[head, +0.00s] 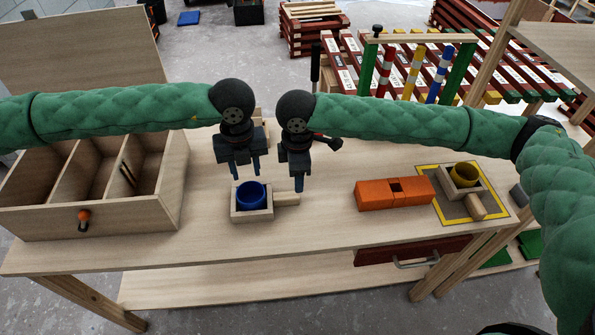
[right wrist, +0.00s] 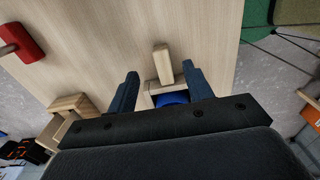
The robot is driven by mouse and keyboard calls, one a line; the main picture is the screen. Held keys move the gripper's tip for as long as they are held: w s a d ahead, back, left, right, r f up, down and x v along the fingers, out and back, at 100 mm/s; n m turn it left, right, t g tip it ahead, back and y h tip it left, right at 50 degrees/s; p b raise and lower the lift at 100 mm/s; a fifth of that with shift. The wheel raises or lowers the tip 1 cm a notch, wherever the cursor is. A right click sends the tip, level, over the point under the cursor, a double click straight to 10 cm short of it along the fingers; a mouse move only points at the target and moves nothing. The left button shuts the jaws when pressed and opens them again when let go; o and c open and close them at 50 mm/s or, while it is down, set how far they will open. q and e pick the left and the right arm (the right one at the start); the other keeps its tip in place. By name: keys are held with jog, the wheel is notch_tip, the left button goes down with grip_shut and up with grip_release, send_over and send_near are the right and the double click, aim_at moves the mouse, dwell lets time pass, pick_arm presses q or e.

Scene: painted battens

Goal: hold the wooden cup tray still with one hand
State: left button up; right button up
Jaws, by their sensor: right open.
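A wooden cup tray (head: 238,214) stands on the workbench with a blue cup (head: 250,194) in it. Its handle (head: 287,199) points right. In the right wrist view the handle (right wrist: 162,62) and part of the blue cup (right wrist: 173,98) show between the fingers; the rest is hidden by my gripper. My left gripper (head: 246,176) is open and empty, above and behind the cup. My right gripper (head: 299,188) is open, just above or behind the handle; I cannot tell whether it touches. A second wooden tray (head: 448,188) holds a yellow cup (head: 464,174) at the right.
The second tray stands on a yellow-edged grey mat (head: 452,212). An orange block (head: 394,193) lies left of it. A wooden compartment box (head: 90,215) stands at the left. The bench (head: 310,235) is clear in front of the blue cup's tray.

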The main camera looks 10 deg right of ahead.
jog(key=shift+f, duration=3.8)
